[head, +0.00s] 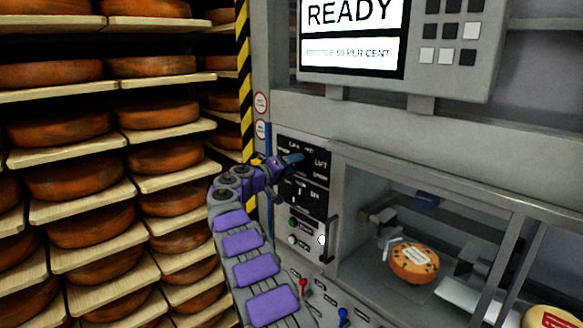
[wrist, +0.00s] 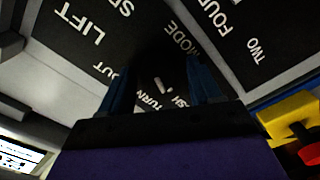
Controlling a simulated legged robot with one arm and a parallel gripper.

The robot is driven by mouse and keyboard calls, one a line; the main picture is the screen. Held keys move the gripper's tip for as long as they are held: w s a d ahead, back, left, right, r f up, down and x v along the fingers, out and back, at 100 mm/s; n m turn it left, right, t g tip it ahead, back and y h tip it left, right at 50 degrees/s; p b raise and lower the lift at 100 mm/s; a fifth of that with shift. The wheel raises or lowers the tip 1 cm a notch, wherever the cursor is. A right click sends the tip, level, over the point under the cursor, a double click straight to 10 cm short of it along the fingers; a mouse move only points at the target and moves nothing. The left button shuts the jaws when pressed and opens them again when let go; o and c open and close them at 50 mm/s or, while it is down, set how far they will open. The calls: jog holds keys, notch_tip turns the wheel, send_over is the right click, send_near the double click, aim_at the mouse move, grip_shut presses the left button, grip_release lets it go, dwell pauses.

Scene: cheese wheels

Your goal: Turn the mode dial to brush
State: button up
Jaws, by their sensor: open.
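The mode dial (wrist: 160,86) is a dark knob with a short white mark, below the word MODE in the wrist view. The words TURN and one ending in SH show near it, partly covered. My gripper (wrist: 164,75) is open, its blue fingers on either side of the dial; I cannot tell whether they touch it. In the head view my gripper (head: 291,160) is at the upper part of the black control panel (head: 318,188) and hides the dial there. The exact label that the white mark points at is unclear.
Below are another switch with a white mark (head: 300,195), a green button (head: 292,223) and a vertical handle (head: 329,240). A cheese wheel (head: 414,263) sits in the bay at right. Shelves of cheese wheels fill the left. A screen (head: 352,30) above reads READY.

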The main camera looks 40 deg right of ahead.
jog(key=shift+a, duration=0.15)
jog(key=s+a, duration=0.1)
jog(key=a, duration=1.6)
jog(key=shift+s+f, duration=0.1)
